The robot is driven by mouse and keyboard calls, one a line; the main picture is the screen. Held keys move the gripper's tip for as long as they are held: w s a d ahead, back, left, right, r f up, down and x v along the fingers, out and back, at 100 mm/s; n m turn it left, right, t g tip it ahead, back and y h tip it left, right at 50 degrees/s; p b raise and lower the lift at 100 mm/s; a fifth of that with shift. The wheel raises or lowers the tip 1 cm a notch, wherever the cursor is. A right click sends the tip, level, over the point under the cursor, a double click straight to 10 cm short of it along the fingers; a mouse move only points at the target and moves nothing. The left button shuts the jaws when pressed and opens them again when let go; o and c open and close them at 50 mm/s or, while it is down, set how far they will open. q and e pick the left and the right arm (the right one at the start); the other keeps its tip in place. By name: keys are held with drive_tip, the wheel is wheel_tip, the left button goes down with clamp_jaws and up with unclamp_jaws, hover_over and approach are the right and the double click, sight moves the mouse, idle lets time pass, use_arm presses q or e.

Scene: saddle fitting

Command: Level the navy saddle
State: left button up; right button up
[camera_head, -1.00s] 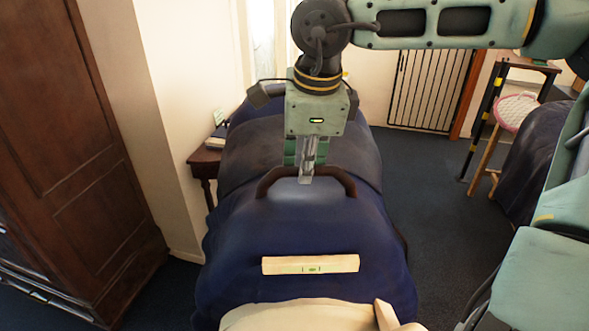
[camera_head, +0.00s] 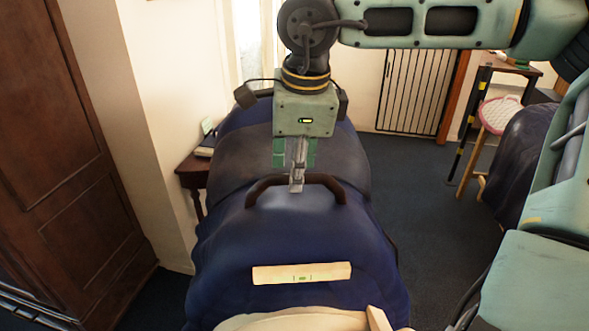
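The navy saddle (camera_head: 300,240) is draped over a rounded, dark-covered form in the middle of the view. A dark brown curved handle (camera_head: 262,188) arches across its far part. A pale spirit level (camera_head: 325,272) with a green vial lies across the saddle, its right end slightly higher in the picture. My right gripper (camera_head: 297,180) points down at the middle of the handle, with its fingers close together there. I cannot tell whether they hold it. My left gripper does not show.
A brown wooden cabinet (camera_head: 75,160) stands at the left. A small side table (camera_head: 190,176) stands beside the form. A stool with a pink-edged seat (camera_head: 500,114) and another dark draped form (camera_head: 520,160) are at the right. Carpet (camera_head: 425,200) is clear between them.

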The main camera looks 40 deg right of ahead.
drive_tip(key=v, duration=1.1)
drive_tip(key=shift+d, duration=0.1)
